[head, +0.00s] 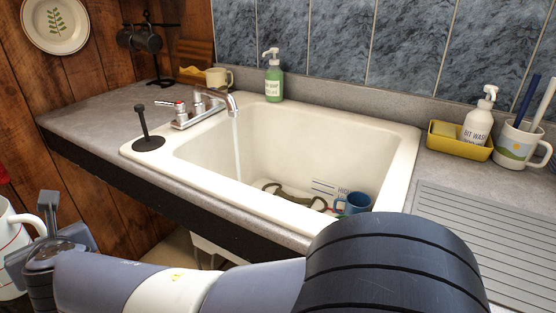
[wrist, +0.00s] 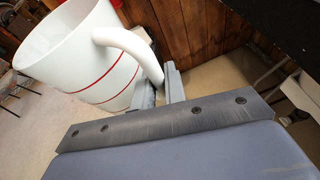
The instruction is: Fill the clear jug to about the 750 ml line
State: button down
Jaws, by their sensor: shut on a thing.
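The jug looks milky white rather than clear, with red lines around its wall. In the wrist view the jug (wrist: 85,50) is at upper left, tilted in the picture, with its handle by the fingers. My gripper (wrist: 159,88) is shut on that handle. In the head view the jug (head: 9,262) is cut off at the lower left edge, beside my gripper (head: 48,215), left of the counter. Its inside and any water level are hidden. The faucet (head: 215,101) runs, and a thin stream of water (head: 237,145) falls into the sink (head: 300,130).
A blue mug (head: 353,204) and other items lie in the sink. A black upright-handled stopper (head: 147,135) stands at the rim's left corner. A green soap bottle (head: 273,80) and a cream mug (head: 218,78) stand behind. A yellow caddy (head: 458,145) is at right.

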jog(key=d, duration=0.8)
jog(key=shift+d, duration=0.35)
